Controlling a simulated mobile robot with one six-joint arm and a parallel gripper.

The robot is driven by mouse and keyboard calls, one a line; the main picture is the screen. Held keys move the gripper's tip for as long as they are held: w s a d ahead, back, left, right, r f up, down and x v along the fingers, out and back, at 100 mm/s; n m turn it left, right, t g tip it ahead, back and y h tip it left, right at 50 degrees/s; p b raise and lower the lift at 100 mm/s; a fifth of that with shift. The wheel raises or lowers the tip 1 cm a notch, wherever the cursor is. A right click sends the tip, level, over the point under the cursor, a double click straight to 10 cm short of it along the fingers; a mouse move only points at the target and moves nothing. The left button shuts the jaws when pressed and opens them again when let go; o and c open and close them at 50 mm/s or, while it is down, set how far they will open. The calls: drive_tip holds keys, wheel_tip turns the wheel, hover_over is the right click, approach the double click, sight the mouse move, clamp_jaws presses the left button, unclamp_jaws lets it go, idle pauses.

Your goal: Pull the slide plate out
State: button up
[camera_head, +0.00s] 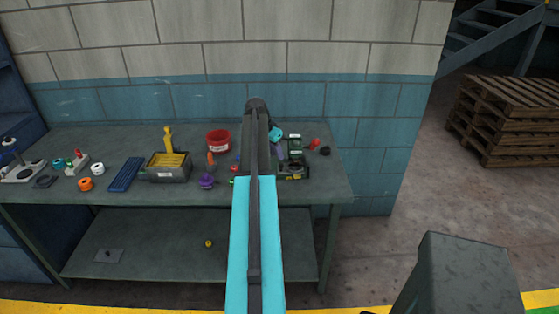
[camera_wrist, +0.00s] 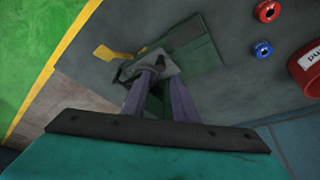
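A dark green fixture (camera_head: 295,146) stands near the right end of the workbench, partly hidden behind my arm. In the wrist view its green base (camera_wrist: 195,52) shows, with a small grey plate-like part (camera_wrist: 168,68) and a dark knob on it, which may be the slide plate. My gripper (camera_wrist: 158,80) has its two purple-grey fingers pointing down at this part, tips at or very near it. A gap shows between the fingers, but whether they grip the part is unclear. In the head view my gripper (camera_head: 281,149) is beside the fixture, mostly hidden by my arm.
Pallets (camera_head: 510,120) stand far right.

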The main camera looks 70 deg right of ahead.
sight(281, 164)
drive_tip(key=shift+p+x, duration=0.95)
drive_tip(key=shift+x, duration=2.25)
drive_tip(key=shift+a, duration=0.1)
clamp_jaws()
